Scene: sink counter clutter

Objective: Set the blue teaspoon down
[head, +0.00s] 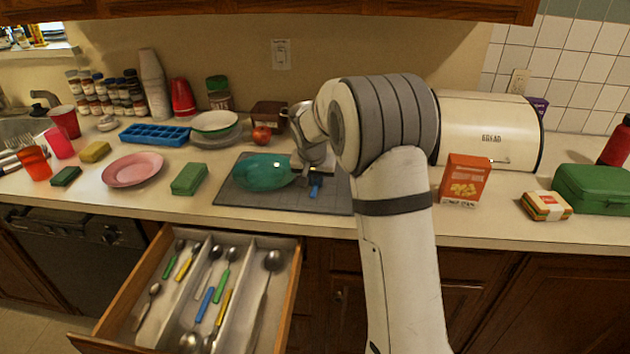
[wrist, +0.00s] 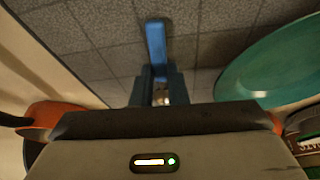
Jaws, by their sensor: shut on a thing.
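The blue teaspoon (head: 315,188) is in my gripper (head: 311,179), low over the grey mat (head: 332,201). In the wrist view, its blue handle (wrist: 156,45) sticks out beyond my gripper's dark fingertips (wrist: 155,88), with the mat (wrist: 105,50) below. The fingers are shut on it; the spoon's bowl end is mostly hidden by the gripper. I cannot tell whether the spoon touches the mat. A teal oval dish (head: 260,170) lies on the mat to the left of my gripper and also shows in the wrist view (wrist: 275,65).
An open drawer (head: 292,300) below the counter holds several spoons in compartments. A green sponge (head: 189,179) and pink plate (head: 133,169) lie left of the mat. An orange box (head: 466,180) and bread bin (head: 488,130) stand right of my arm. The mat's front right is bare.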

